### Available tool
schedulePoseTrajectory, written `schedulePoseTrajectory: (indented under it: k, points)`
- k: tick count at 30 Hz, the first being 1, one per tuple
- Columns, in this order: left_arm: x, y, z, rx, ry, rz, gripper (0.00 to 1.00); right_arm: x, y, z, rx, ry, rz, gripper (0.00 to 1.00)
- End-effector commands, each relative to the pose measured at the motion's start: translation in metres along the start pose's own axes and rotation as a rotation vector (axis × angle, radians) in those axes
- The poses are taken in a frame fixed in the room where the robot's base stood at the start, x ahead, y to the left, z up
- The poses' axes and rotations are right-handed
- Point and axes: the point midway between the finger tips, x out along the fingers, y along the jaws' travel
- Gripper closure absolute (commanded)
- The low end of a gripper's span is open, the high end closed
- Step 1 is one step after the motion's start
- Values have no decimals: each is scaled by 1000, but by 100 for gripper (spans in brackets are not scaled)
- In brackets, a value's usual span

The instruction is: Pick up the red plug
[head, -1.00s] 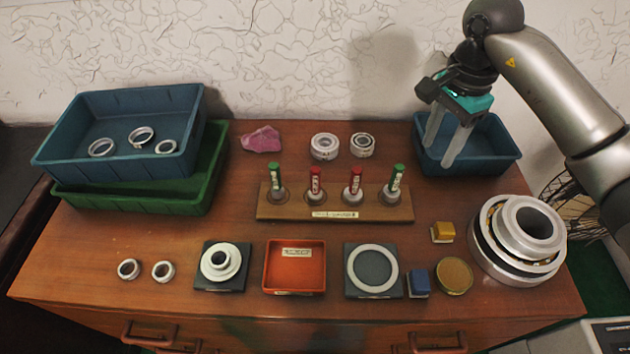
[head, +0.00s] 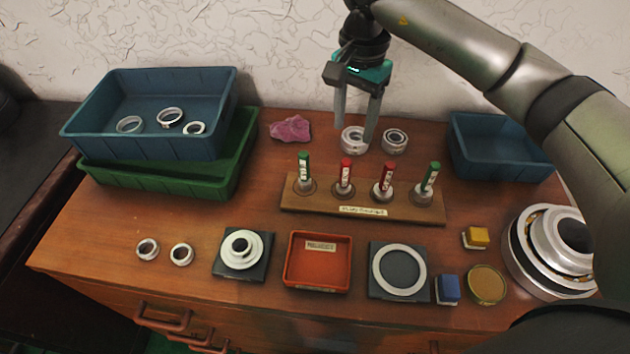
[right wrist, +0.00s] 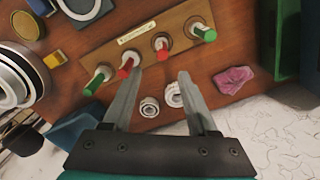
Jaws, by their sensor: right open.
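Two red plugs stand upright in the middle of a wooden stand (head: 364,209): a left one (head: 346,172) and a right one (head: 387,180). A green plug stands at each end, a left one (head: 304,168) and a right one (head: 429,179). The red plugs also show in the right wrist view, one (right wrist: 126,67) close to a fingertip and one (right wrist: 162,50). My right gripper (head: 354,135) is open and empty, pointing down above the table behind the stand. Its fingers (right wrist: 160,76) are apart with nothing between them. My left gripper is out of view.
Two white rings, one (head: 353,143) partly behind a finger and one (head: 395,141), lie behind the stand. Stacked bins (head: 190,146) are left, a blue bin (head: 500,165) right. A red tray (head: 319,281) and a large bearing (head: 550,250) are in front.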

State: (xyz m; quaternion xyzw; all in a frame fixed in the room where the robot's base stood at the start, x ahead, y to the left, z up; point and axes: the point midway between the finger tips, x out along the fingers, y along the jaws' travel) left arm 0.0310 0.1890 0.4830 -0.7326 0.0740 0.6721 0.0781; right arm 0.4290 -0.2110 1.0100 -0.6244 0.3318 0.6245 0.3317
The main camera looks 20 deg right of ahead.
Motion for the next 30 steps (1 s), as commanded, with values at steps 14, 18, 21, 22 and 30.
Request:
schedulePoseTrajectory:
  k: [14, 18, 21, 22, 30]
  points:
    - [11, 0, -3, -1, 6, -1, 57, 80, 1, 1, -4, -2, 3, 41]
    - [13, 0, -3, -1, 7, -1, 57, 96, 0, 0, -3, -1, 1, 41]
    - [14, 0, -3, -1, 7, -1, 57, 101, 0, 0, -3, -1, 1, 41]
    - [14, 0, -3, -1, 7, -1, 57, 102, 0, 0, -3, -1, 1, 41]
    - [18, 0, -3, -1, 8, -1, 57, 132, -2, 2, -3, -3, 3, 41]
